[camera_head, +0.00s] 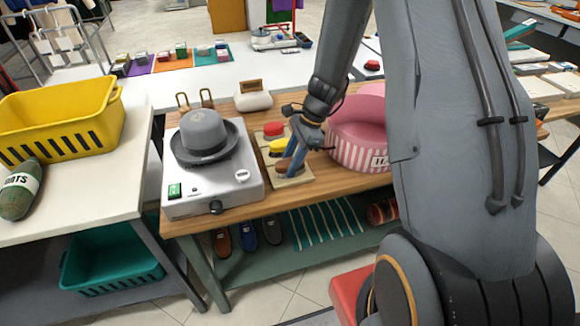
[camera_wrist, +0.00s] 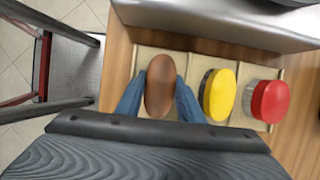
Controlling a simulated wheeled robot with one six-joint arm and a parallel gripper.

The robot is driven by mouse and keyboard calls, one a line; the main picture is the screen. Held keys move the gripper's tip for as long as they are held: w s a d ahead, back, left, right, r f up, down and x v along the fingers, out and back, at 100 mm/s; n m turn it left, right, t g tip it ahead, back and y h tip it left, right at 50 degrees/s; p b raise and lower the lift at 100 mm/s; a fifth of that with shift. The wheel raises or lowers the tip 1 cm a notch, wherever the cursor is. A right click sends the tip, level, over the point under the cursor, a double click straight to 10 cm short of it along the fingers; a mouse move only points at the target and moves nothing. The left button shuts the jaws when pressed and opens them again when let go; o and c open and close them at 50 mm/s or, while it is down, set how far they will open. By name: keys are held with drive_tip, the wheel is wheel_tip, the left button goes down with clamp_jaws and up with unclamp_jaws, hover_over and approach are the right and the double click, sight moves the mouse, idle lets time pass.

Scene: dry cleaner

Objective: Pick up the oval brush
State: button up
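The oval brush is brown (camera_wrist: 160,84) and lies at the left end of a light tray (camera_head: 290,183), at the tray's near end in the head view. My gripper (camera_wrist: 161,90) is down at the brush, with one blue finger on each side of it.
A silver box-shaped device (camera_head: 178,203) with a grey hat (camera_head: 204,136) on it stands close left of the tray in the head view. A pink striped round box (camera_head: 358,148) stands close on the right. Wooden table (camera_head: 262,207) shows bare at the front edge.

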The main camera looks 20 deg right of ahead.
sight(290, 161)
drive_tip(key=c, duration=0.5)
drive_tip(key=shift+o, duration=0.2)
drive_tip(key=shift+r, duration=0.1)
wheel_tip(290, 161, up, 10)
drive_tip(key=shift+f+b, duration=0.1)
drive_tip(key=shift+b, duration=0.85)
